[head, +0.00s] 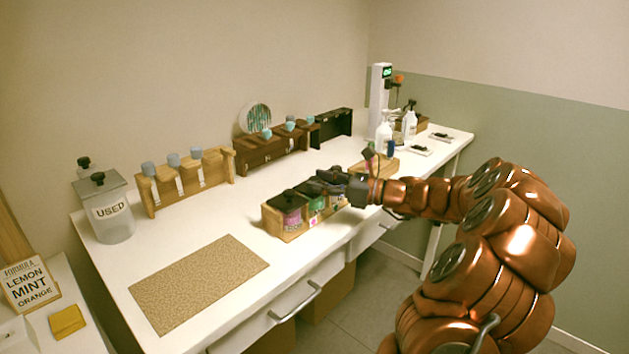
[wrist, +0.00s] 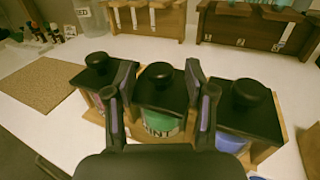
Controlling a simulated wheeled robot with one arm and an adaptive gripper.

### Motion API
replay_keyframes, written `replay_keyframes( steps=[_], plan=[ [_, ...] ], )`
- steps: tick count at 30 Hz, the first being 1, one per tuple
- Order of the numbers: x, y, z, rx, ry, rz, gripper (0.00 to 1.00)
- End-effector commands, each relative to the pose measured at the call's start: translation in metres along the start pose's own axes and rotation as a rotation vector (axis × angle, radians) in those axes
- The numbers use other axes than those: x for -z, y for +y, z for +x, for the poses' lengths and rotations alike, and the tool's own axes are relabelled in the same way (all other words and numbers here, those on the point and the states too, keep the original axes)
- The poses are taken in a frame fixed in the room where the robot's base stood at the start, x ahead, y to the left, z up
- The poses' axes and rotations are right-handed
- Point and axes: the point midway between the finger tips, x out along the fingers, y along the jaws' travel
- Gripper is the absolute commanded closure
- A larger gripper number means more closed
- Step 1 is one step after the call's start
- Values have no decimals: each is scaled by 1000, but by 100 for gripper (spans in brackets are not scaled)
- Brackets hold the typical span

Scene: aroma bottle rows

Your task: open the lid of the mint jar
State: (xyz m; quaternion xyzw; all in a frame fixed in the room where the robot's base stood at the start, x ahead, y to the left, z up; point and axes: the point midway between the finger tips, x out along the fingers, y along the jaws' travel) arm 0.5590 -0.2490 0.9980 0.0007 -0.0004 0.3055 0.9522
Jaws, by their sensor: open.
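The mint jar, with a green label reading "INT" in the wrist view (wrist: 160,122), stands in the middle of a wooden box (head: 291,236) of three jars. Its black lid (wrist: 160,95) with a round knob (wrist: 158,71) is on. A pink-labelled jar (head: 291,217) stands left of it and a blue-labelled jar (wrist: 229,143) right; both have black knobbed lids. My gripper (wrist: 160,70) is open, one finger on each side of the mint lid's knob in the picture. I cannot tell whether they touch it. In the head view my gripper (head: 335,183) covers part of the jars.
A cork mat (head: 197,283) lies front left on the white table. Wooden racks (head: 190,184) with bottles stand behind. A "USED" jar (head: 113,212) is at the far left. A sign (head: 28,284) lists lemon, mint, orange. Spray bottles (head: 384,136) stand at the back right.

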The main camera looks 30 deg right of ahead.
Motion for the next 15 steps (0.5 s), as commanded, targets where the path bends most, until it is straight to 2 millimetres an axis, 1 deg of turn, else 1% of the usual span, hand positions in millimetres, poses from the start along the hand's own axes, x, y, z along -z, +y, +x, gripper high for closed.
replay_keyframes(
  steps=[1, 3, 6, 15],
  plan=[
    [0, 1, 6, -3, 1, 0, 45],
    [0, 1, 12, -2, 1, -1, 45],
    [0, 0, 16, 0, 1, -1, 45],
    [0, 0, 17, 0, 1, -1, 46]
  ],
)
